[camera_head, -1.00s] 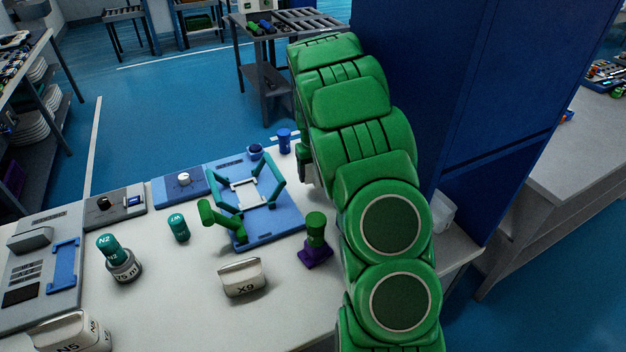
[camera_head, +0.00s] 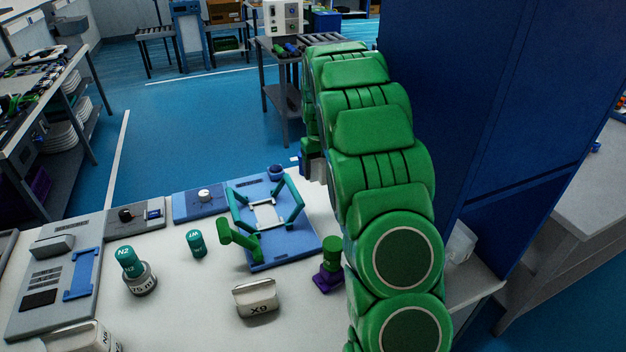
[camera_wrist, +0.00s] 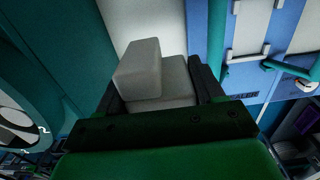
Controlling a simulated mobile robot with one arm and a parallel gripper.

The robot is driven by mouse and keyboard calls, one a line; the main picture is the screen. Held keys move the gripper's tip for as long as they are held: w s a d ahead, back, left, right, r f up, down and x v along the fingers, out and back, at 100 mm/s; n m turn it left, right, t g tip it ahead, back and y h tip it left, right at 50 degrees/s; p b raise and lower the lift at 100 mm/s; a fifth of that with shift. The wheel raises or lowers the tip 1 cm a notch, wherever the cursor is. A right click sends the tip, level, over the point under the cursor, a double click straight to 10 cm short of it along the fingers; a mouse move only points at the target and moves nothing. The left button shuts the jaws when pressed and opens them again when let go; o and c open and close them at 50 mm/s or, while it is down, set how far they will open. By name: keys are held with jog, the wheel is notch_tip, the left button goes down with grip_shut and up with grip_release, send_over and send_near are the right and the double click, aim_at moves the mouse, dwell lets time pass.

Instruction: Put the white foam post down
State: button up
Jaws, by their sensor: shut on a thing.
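The white foam post (camera_wrist: 139,70) is a pale grey-white block between the two dark fingers of my gripper (camera_wrist: 158,88) in the wrist view. The fingers are shut on it. In the head view my gripper (camera_head: 314,166) is at the far right part of the white table, mostly hidden behind my green arm, and the post cannot be made out clearly there. The wrist view shows a white surface beyond the post; I cannot tell whether the post touches it.
A blue fixture (camera_head: 305,246) with teal posts stands left of my gripper, with a green hammer-like piece (camera_head: 238,240) at its front. A purple-based green piece (camera_head: 328,279) and a white X9 block (camera_head: 256,298) stand nearer. A tall blue cabinet (camera_head: 470,100) rises at right.

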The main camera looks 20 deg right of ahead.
jog(key=shift+w+d+f, duration=0.45)
jog(key=shift+w+f, duration=0.95)
jog(key=shift+w, duration=0.5)
jog(key=shift+w+d+f, duration=0.45)
jog(key=shift+w+f, duration=1)
jog(key=shift+w, duration=0.4)
jog(key=shift+w+d+f, duration=0.45)
jog(key=shift+w+f, duration=0.95)
jog(key=shift+w, duration=0.5)
jog(key=shift+w+f, duration=0.2)
jog(key=shift+w+d+f, duration=0.1)
jog(key=shift+w+f, duration=0.05)
jog(key=shift+f, duration=1.5)
jog(key=shift+f, duration=0.15)
jog(key=o, duration=1)
